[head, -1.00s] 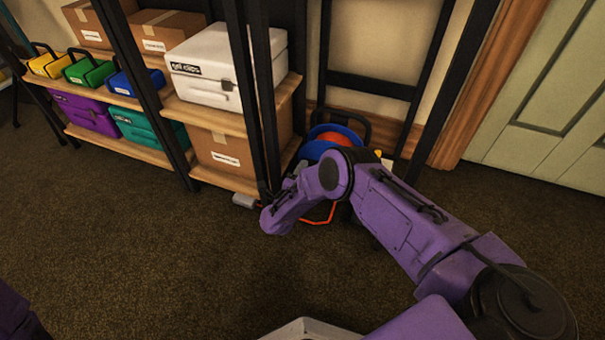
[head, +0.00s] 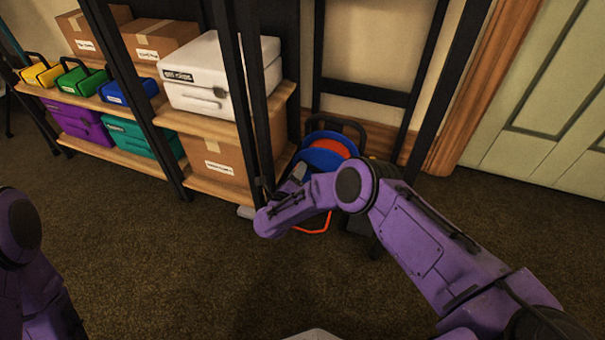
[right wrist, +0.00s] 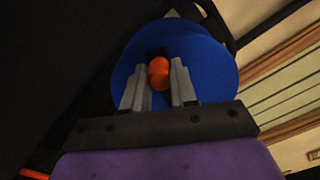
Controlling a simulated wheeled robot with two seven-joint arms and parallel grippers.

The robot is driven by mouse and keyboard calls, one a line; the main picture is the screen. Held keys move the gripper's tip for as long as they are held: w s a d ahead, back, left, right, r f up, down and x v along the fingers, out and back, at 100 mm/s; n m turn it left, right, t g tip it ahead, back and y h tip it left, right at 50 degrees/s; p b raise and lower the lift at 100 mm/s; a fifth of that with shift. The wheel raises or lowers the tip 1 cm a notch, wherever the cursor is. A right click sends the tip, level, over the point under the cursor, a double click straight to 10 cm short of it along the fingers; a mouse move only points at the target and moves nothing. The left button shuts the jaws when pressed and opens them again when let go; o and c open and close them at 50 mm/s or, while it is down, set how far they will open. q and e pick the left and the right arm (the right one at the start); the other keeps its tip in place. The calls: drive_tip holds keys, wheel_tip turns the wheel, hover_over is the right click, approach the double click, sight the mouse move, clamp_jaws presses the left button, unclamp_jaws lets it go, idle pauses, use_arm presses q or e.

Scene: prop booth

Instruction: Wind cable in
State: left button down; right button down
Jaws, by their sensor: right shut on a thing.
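The cable reel has a blue disc (head: 322,158) and an orange-red middle (head: 331,146). It stands on the floor at the foot of the shelf, partly hidden by my right arm. A loop of orange cable (head: 318,226) lies on the floor in front of it. In the right wrist view, my right gripper (right wrist: 158,76) is shut on an orange knob (right wrist: 159,72) in front of the blue disc (right wrist: 205,60). In the head view that gripper is mostly hidden behind its own wrist. My left arm shows at the left edge, but its gripper is out of view.
A black-framed shelf with wooden boards (head: 228,126) stands left of the reel, holding a white case (head: 215,75), cartons and coloured boxes. A pale green door (head: 545,110) is at right. The front carpet (head: 180,260) is clear.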

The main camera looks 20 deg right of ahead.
drive_tip(key=c, duration=0.9)
unclamp_jaws()
use_arm(q)
drive_tip(key=shift+w+d+r+n+t+p, duration=0.4)
drive_tip(key=shift+w+r+n+t+p, duration=0.3)
drive_tip(key=shift+p, duration=0.35)
drive_tip(key=shift+w+d+r+n+t+p, duration=0.35)
drive_tip(key=shift+w+r+n+t+p, duration=0.25)
drive_tip(key=shift+w+p, duration=0.35)
use_arm(e)
drive_tip(key=shift+v, duration=5.3)
use_arm(q)
drive_tip(key=shift+s+f, duration=0.1)
